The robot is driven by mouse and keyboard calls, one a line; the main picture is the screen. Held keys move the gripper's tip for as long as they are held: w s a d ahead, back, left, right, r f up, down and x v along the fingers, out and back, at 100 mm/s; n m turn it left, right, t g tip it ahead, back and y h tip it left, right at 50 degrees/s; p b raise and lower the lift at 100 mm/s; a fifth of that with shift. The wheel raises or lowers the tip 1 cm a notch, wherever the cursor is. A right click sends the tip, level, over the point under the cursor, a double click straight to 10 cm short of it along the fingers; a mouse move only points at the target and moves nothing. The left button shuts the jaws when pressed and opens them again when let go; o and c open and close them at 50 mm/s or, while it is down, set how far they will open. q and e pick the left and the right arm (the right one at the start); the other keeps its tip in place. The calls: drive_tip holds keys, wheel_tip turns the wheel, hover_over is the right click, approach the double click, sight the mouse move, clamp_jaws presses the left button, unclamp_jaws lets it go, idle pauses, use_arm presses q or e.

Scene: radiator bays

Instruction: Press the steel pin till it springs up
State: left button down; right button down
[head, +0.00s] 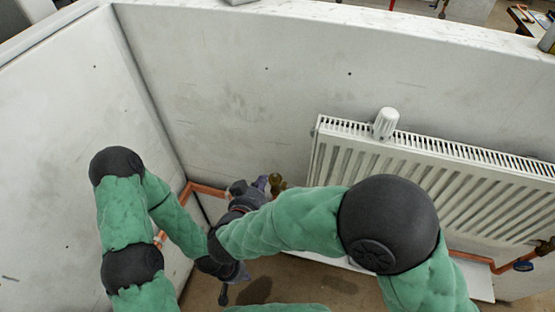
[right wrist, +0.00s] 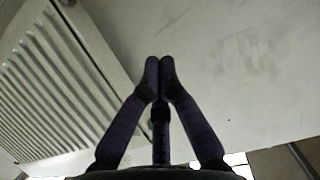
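The brass valve (head: 277,182) stands beside the radiator's left end in the head view. I cannot make out the steel pin in either view. My right gripper (head: 264,183) reaches from the right arm to just left of the valve. Whether it touches the valve is unclear. In the right wrist view the right gripper's fingertips (right wrist: 160,66) are together, with nothing visible between them. My left gripper (head: 226,292) is the lower one, near the floor below the right gripper. Its fingers are small, dark and partly overlapped, so its opening is unclear.
A white radiator (head: 450,180) hangs on the back wall, with a white knob-like cap (head: 386,122) on its top edge. Copper pipe (head: 205,189) runs low along the wall. A side wall (head: 60,120) closes the bay at the left.

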drive_tip(key=shift+r, duration=0.1)
idle(0.3)
drive_tip(key=b, duration=0.4)
hover_over(275, 176)
drive_tip(key=f, duration=0.4)
drive_tip(key=shift+s+a, duration=0.3)
drive_tip(key=shift+a, duration=0.1)
wheel_tip(275, 176, down, 2)
drive_tip(key=shift+f+b, duration=0.15)
drive_tip(key=shift+b, duration=0.65)
drive_tip(key=shift+s+f+b, duration=0.15)
drive_tip(key=shift+f+b, duration=0.2)
drive_tip(key=shift+f, duration=0.35)
